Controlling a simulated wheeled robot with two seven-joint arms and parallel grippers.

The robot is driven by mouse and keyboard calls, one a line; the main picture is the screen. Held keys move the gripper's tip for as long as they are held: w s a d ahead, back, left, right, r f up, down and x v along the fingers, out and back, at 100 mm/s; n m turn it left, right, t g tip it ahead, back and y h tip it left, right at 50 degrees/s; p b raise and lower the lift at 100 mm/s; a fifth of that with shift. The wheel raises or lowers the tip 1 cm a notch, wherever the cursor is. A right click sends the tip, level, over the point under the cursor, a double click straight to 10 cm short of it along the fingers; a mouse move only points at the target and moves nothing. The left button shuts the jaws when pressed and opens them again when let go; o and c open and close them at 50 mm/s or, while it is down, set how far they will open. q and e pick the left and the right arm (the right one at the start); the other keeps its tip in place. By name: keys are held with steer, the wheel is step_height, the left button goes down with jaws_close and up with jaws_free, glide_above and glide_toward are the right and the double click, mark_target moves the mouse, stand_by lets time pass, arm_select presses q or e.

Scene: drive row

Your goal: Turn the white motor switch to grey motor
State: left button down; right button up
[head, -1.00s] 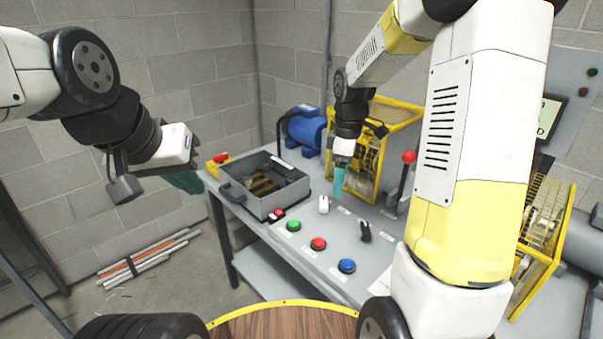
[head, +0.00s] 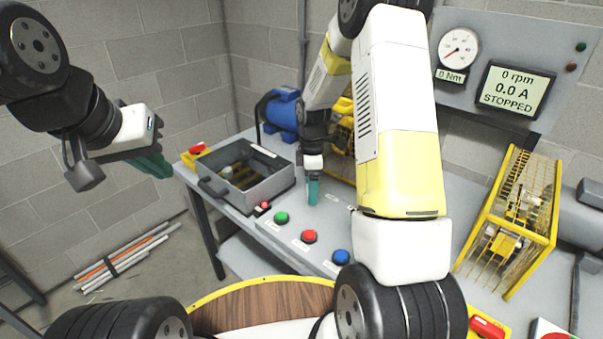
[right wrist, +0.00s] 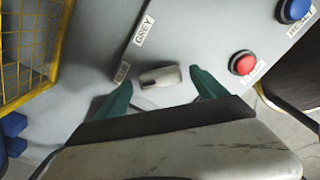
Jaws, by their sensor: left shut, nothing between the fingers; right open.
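The white motor switch (right wrist: 160,77) shows in the right wrist view on the grey panel, close to a label reading GREY (right wrist: 145,30) and a second label too small to read. My right gripper (right wrist: 158,88) is open, with one green finger on each side of the switch; I cannot tell whether they touch it. In the head view my right gripper (head: 313,190) is over the panel and hides the switch. My left gripper (head: 155,165) is shut and empty, in the air at the left, clear of the bench.
Green (head: 281,217), red (head: 309,236) and blue (head: 341,257) buttons line the panel's front. A grey open box (head: 262,190) and a blue motor (head: 284,112) stand behind left. A yellow cage (head: 512,225) is at right. The display (head: 513,90) reads 0 rpm, STOPPED.

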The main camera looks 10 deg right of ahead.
steer(key=shift+f, duration=0.1)
steer(key=c, duration=1.4)
steer(key=shift+o, duration=0.2)
steer(key=shift+m, duration=0.3)
steer(key=m, duration=1.2)
steer(key=shift+m, duration=0.3)
steer(key=m, duration=0.4)
steer(key=shift+m, duration=0.3)
